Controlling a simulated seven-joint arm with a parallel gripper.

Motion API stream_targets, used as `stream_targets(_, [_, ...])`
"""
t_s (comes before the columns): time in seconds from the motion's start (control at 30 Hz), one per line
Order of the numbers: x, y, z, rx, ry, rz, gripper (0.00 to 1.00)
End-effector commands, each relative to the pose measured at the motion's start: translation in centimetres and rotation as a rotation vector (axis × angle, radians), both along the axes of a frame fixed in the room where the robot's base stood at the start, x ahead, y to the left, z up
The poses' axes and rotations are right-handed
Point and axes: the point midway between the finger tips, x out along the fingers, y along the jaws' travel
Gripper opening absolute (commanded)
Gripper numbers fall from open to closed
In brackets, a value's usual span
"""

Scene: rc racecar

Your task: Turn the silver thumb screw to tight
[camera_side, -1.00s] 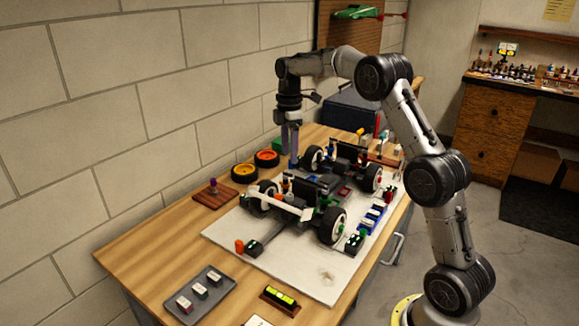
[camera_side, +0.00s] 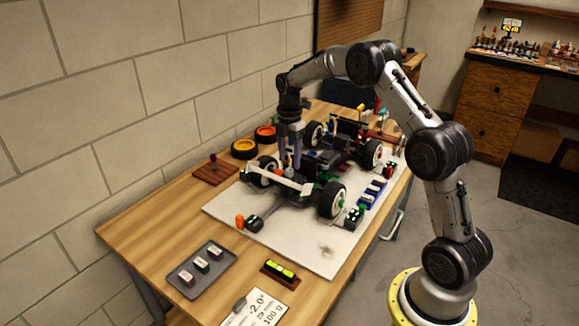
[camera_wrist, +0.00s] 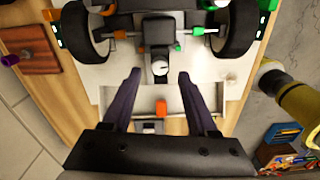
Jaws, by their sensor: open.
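The RC car (camera_side: 315,165) stands on a white board (camera_side: 300,245) on the wooden bench. In the wrist view a round silver knob (camera_wrist: 160,67), which looks like the thumb screw, sits at the car's near end below a dark block. My gripper (camera_wrist: 158,76) is open, its two purple-grey fingers apart, with the knob showing between the fingertips. I cannot tell how far above it they are; no contact shows. In the side view my gripper (camera_side: 296,165) points down over the car's near end, and its fingers partly hide that area.
Car wheels (camera_side: 331,199) flank the near end. An orange peg (camera_side: 240,220) and a black block (camera_side: 253,224) stand on the board's near left. Orange and yellow rings (camera_side: 244,149), a grey tray (camera_side: 202,266) and a level (camera_side: 280,270) lie around it.

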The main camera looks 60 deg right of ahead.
Motion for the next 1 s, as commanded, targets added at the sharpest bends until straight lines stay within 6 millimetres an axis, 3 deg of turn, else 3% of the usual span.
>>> stream_targets(0.23, [0.0, 0.0, -3.0, 0.0, 0.001, -0.001, 0.59])
stream_targets(0.63, [0.0, 0.0, -3.5, 0.0, 0.0, -0.001, 0.57])
stream_targets(0.93, [0.0, 0.0, -3.5, 0.0, 0.0, -0.001, 0.03])
stream_targets(1.0, [0.0, 0.0, -3.5, 0.0, 0.0, -0.001, 0.0])
